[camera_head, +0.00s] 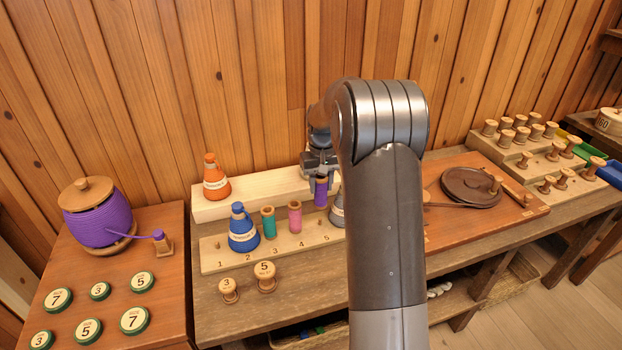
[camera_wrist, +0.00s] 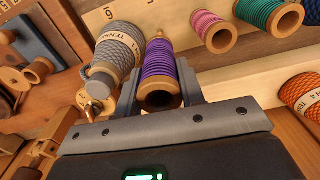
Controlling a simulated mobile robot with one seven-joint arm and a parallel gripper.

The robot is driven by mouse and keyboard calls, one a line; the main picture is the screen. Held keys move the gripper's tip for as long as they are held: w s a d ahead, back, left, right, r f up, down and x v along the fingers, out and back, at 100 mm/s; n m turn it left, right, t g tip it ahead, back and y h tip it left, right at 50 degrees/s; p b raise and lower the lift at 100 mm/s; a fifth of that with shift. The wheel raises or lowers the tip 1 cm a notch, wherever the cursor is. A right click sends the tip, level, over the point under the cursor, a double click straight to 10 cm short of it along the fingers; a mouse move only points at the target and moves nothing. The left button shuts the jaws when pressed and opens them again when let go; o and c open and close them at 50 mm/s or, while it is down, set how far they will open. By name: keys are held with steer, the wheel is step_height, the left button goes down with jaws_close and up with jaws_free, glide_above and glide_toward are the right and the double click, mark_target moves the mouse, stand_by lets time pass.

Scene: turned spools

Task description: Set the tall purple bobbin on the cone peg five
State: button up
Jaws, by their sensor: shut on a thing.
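The tall purple bobbin (camera_head: 321,191) is upright between the fingers of my gripper (camera_head: 319,178), which is shut on it. It is held over the numbered peg rack (camera_head: 222,256), above the place behind number 5, its lower end seeming clear of the board. In the wrist view the purple bobbin (camera_wrist: 158,77) is between both fingers (camera_wrist: 160,100), its open end towards the camera. A small wooden tip (camera_wrist: 159,33), perhaps of the peg, shows just past its far end. The rest of that peg is hidden.
A grey cone spool (camera_wrist: 117,50) stands close beside the bobbin. Pink (camera_head: 295,216) and teal (camera_head: 268,222) bobbins and a blue cone spool (camera_head: 242,230) stand on the rack. An orange cone spool (camera_head: 214,180) stands on the pale block behind. My arm hides the rack's right part.

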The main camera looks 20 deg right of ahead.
mark_target(320, 203)
steer(key=shift+f, duration=2.45)
steer(key=shift+f, duration=0.1)
steer(key=shift+f, duration=0.9)
steer(key=shift+f, duration=0.6)
steer(key=o, duration=0.7)
steer(key=shift+o, duration=0.2)
steer(key=shift+r, duration=0.15)
steer(key=shift+r, duration=5.4)
